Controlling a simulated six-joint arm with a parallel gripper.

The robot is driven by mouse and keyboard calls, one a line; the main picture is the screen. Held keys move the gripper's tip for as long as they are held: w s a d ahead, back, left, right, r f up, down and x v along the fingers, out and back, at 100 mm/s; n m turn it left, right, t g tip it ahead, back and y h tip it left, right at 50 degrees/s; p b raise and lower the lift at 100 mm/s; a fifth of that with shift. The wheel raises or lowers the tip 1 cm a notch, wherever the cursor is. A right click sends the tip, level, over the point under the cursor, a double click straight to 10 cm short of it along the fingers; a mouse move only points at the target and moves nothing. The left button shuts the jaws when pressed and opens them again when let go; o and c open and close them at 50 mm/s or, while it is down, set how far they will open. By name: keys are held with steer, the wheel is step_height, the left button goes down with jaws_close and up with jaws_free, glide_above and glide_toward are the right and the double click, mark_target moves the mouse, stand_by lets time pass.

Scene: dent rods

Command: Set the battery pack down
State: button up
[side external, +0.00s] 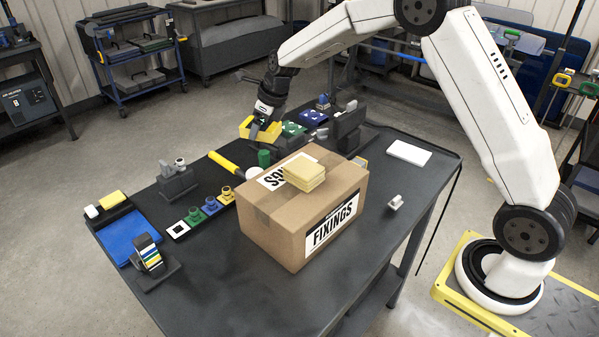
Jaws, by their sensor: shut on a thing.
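My gripper (259,126) is at the far left part of the dark table, pointing down. It is shut on the battery pack, which is small and mostly hidden by the fingers. A yellow open-topped shape (271,134) surrounds the fingertips. I cannot tell whether it is a bin or part of the held pack, nor whether the pack touches anything below.
A large cardboard box (275,228) with yellow pads (304,172) on top fills the table's middle. Around it are a yellow-handled tool (224,162), a green cylinder (264,158), a dark vise-like block (347,128), a blue tray (133,237) and a white slab (408,152). The front table corner is clear.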

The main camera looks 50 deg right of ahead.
steer(key=w+f, duration=0.4)
steer(key=w, duration=0.5)
glide_above(231, 155)
steer(key=s, duration=0.1)
steer(key=shift+s+d+f, duration=0.1)
steer(key=shift+d+f, duration=0.05)
steer(key=shift+f, duration=1.15)
steer(key=shift+s+d+f, duration=0.1)
steer(key=shift+d+f, duration=0.05)
steer(key=shift+f, duration=1.15)
steer(key=shift+f, duration=0.1)
steer(key=shift+w+f, duration=0.1)
steer(key=shift+f, duration=1.55)
steer(key=shift+f, duration=0.15)
steer(key=o, duration=1.3)
steer(key=shift+c, duration=0.2)
steer(key=shift+r, duration=0.2)
